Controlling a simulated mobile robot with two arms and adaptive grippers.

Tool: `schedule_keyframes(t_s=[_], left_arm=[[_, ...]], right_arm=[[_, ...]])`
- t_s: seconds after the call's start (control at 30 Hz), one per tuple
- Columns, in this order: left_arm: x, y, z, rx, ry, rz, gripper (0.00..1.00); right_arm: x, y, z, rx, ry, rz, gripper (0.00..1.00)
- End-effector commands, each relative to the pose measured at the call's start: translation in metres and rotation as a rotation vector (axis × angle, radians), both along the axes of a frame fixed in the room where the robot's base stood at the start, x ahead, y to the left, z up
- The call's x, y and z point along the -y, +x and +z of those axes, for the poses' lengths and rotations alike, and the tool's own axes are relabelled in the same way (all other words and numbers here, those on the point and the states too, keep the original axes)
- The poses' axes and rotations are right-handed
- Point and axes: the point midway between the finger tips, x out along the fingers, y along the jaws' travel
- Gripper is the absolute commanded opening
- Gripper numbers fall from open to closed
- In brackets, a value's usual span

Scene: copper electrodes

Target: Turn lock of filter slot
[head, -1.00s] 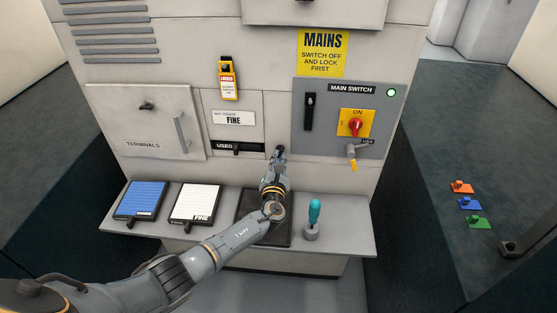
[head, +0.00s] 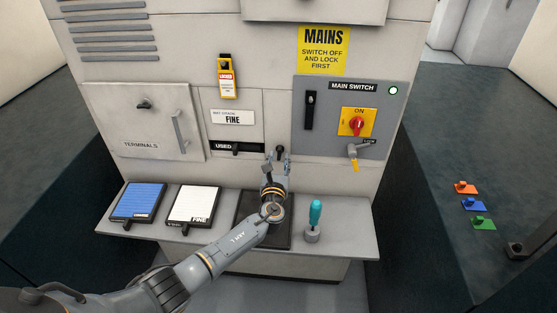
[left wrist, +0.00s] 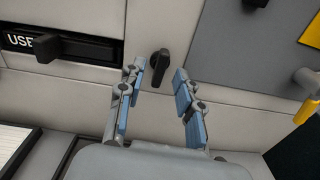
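The lock of the filter slot is a small black turn handle (head: 280,152) on the pale cabinet, just right of the slot front marked USED (head: 237,148). In the left wrist view the black handle (left wrist: 159,64) stands roughly upright, slightly tilted, with its top beyond the fingertips. My left gripper (head: 276,162) is just below and in front of it. Its blue-padded fingers (left wrist: 159,76) are spread to either side in the picture, with nothing between them that I can see held. Contact with the handle is not visible. My right gripper is not in view.
A grey main switch panel (head: 315,140) with a red knob (head: 356,125) and a yellow key (head: 354,164) is to the right. The shelf below holds a blue filter (head: 140,201), a white filter (head: 194,204), a dark mat (head: 250,232) and a teal-handled tool (head: 315,213).

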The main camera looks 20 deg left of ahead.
Motion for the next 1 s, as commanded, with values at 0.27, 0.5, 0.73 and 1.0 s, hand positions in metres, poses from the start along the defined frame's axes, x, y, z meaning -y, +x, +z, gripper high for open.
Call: schedule_keyframes(t_s=[0.27, 0.5, 0.73, 1.0], left_arm=[[0.008, -0.027, 0.002, -0.002, 0.000, -0.001, 0.35], [0.013, -0.049, 0.001, -0.002, 0.002, 0.000, 0.35], [0.015, -0.055, 0.000, 0.000, 0.001, 0.000, 0.35], [0.016, -0.058, 0.000, -0.001, 0.001, -0.001, 0.35]], right_arm=[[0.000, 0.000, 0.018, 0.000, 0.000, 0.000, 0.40], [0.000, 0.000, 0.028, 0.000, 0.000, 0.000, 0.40], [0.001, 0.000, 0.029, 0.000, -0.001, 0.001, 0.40], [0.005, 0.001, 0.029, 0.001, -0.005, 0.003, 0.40]])
